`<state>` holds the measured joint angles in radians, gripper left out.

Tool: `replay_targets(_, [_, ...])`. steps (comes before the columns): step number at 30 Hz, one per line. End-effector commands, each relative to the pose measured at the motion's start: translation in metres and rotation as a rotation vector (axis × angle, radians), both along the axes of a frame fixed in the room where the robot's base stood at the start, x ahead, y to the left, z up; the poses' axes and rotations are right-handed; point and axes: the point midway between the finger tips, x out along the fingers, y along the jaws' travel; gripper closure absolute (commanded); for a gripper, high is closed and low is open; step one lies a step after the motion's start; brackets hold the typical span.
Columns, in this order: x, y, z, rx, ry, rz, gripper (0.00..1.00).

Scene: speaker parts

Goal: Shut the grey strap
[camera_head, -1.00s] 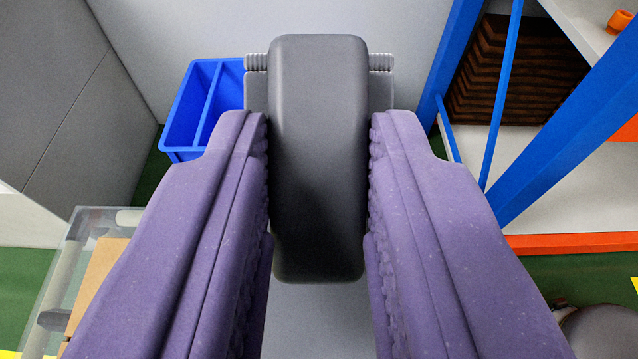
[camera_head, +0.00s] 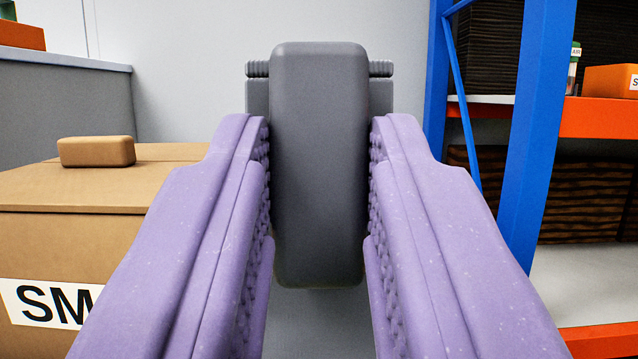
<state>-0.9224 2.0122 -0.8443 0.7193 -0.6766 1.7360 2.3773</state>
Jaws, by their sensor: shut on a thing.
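The grey strap (camera_head: 318,165) is a dark grey rounded block in the middle of the view. It hangs from a ribbed hinge bar (camera_head: 257,69) that shows on both sides of its top end. My gripper (camera_head: 319,135) has purple fingers, one on each side of the strap, and is shut on it. Part of a grey backing plate (camera_head: 381,97) shows beside the strap. The surface behind the strap's lower end is mostly hidden by the fingers.
A cardboard box (camera_head: 70,240) with a black-lettered label stands at the left, with a small brown block (camera_head: 97,151) on top. A blue-framed shelf (camera_head: 545,130) with orange beams stands at the right. A plain pale wall (camera_head: 200,60) is behind.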

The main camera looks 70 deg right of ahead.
Motion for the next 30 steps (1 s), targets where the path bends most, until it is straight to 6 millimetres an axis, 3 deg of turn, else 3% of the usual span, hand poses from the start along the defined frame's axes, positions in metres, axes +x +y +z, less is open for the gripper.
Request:
replay_targets(6, [-0.0045, -0.0090, -0.0151, -0.025, -0.005, -0.005, 1.00])
replay_targets(17, [-0.0046, -0.0098, -0.0163, -0.027, -0.006, -0.005, 1.00])
replay_targets(18, [-0.0046, -0.0099, -0.0162, -0.027, -0.006, -0.005, 0.68])
replay_targets(21, [-0.0044, -0.0095, -0.0158, -0.028, -0.006, -0.004, 0.47])
replay_targets(30, [-0.0043, -0.0080, -0.0147, -0.028, -0.008, -0.002, 0.47])
